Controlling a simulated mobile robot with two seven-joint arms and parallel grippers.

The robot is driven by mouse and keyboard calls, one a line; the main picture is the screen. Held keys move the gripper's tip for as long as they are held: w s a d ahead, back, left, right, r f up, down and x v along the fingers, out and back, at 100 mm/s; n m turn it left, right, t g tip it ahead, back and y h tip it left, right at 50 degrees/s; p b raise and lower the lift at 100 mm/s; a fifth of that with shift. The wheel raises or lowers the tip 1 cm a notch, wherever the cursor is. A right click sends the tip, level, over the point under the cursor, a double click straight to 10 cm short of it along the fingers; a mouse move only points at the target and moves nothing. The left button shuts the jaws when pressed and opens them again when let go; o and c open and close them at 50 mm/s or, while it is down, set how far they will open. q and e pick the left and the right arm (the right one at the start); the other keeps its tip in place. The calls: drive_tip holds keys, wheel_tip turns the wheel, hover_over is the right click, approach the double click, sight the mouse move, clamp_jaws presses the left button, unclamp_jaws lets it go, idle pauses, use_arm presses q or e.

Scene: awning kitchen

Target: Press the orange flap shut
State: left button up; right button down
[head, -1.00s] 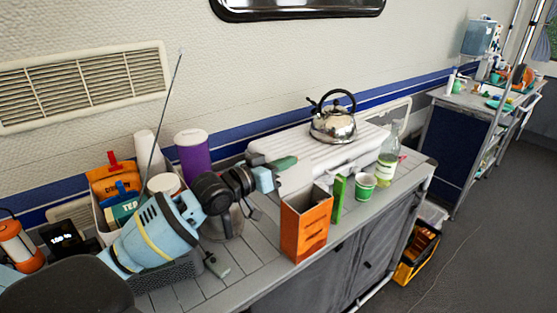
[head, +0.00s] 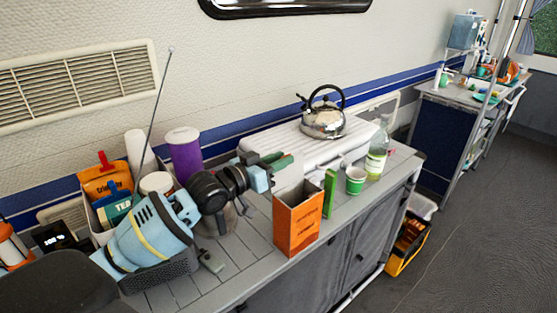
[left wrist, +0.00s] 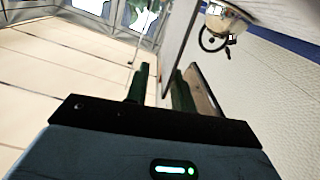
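An orange box (head: 298,227) stands upright on the grey counter near its front edge, and its top is open. A pale flap (head: 290,177) rises at the box's back left; its outer side is hidden. My left gripper (head: 284,160) is beside and behind the raised flap, above the box's rim. Its two green-padded fingers are apart, with a narrow gap. In the left wrist view, the left gripper (left wrist: 163,88) shows the same gap, with a thin panel edge near the fingers. I cannot tell whether they touch the flap. My right gripper is not in view.
A green box (head: 330,193), a green cup (head: 355,180) and a bottle (head: 377,158) stand right of the orange box. A kettle (head: 323,121) sits on a white ribbed case (head: 290,146) behind. A purple canister (head: 184,155) and a filled bin (head: 100,215) are left.

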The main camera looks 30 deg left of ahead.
use_arm(q)
drive_tip(key=v, duration=0.8)
idle(0.4)
drive_tip(key=shift+c, duration=0.4)
